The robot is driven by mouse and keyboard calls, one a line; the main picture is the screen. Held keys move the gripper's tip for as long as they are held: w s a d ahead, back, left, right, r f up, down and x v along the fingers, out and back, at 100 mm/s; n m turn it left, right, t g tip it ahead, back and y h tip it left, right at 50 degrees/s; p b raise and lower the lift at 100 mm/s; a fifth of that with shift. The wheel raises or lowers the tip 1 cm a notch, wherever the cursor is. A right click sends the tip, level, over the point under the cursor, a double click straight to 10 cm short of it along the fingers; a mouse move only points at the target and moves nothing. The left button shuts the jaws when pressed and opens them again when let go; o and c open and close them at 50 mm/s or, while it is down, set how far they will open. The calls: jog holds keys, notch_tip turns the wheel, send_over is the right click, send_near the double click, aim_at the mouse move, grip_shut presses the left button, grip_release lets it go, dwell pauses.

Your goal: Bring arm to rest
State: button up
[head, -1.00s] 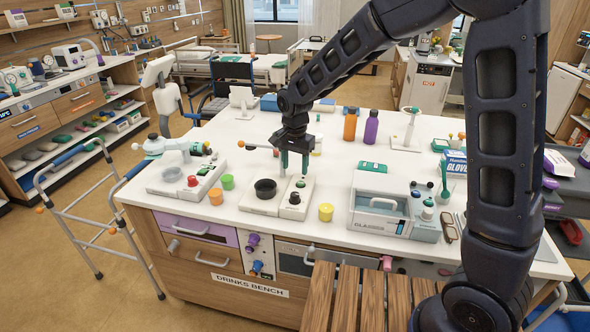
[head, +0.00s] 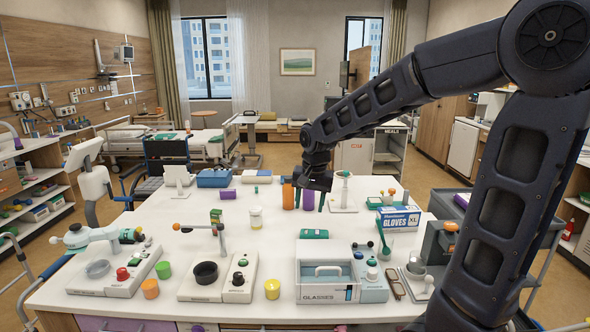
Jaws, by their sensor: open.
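My gripper (head: 310,198) is open and empty, pointing down over the back middle of the white drinks bench (head: 130,222). My arm reaches to it from the right side of the picture. An orange bottle (head: 288,194) and a purple bottle (head: 308,200) show behind or beside the fingers and are partly covered. I cannot tell the exact gap between the fingers and the bottles.
A glove box (head: 398,219) stands at right. Bare bench top lies at centre left.

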jog(key=s+d+r+t, duration=0.1)
jog(key=s+d, duration=0.3)
jog(key=d, duration=0.4)
jog(key=s+d+r+n+t, duration=0.1)
jog(key=s+d+r, duration=0.1)
jog(key=s+d, duration=0.3)
jog(key=s+d+r+t+h, duration=0.1)
jog(key=s+d, duration=0.4)
jog(key=d, duration=0.6)
jog(key=shift+r+n, duration=0.3)
jog(key=shift+n, duration=0.1)
jog(key=shift+a, duration=0.1)
